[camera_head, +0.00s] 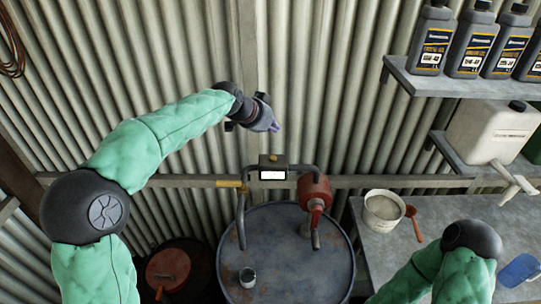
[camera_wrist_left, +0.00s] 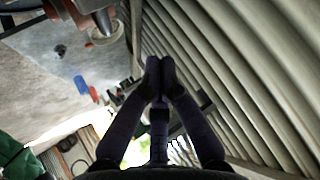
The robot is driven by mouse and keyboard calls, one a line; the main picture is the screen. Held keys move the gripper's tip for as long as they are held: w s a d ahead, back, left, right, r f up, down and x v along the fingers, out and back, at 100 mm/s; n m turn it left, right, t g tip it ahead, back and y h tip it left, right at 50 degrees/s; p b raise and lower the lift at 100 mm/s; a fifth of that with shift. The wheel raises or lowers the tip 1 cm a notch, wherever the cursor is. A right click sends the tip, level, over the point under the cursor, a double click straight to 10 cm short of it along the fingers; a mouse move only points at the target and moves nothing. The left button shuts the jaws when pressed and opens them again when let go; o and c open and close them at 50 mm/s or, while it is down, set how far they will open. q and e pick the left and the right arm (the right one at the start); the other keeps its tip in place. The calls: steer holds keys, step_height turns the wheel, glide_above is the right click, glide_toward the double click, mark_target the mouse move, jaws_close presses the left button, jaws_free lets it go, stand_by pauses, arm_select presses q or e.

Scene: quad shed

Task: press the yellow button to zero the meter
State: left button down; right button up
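The meter (camera_head: 265,172) is a small dark box with a white display, mounted on pipework above a drum. The yellow button (camera_head: 274,157) shows as a small yellow spot on its top. My left gripper (camera_head: 276,127) is above the meter, close to the corrugated wall and apart from the button. In the left wrist view its two fingers (camera_wrist_left: 160,66) meet at the tips with nothing between them. The button cannot be made out in the left wrist view. My right arm enters at the lower right; its gripper is out of view.
A blue-grey drum (camera_head: 290,270) stands below the meter, with a small metal cup (camera_head: 247,277) on top. A red pump (camera_head: 314,192) is right of the meter. A white bucket (camera_head: 383,211) sits on the bench (camera_head: 440,212). Shelves hold oil bottles (camera_head: 433,40) and a white canister (camera_head: 490,131).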

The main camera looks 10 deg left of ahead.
arm_select(q)
steer(key=b, duration=0.5)
glide_above(271, 159)
step_height(271, 159, down, 8)
steer(key=shift+w+r, duration=0.1)
steer(key=shift+w, duration=0.05)
steer(key=shift+f+b, duration=0.65)
steer(key=shift+b, duration=0.05)
stand_by(0.8)
steer(key=shift+f+b, duration=0.4)
steer(key=shift+b, duration=0.1)
steer(key=shift+f+b, duration=0.45)
stand_by(0.6)
stand_by(0.4)
steer(key=shift+r+p, duration=0.5)
steer(key=shift+r, duration=0.35)
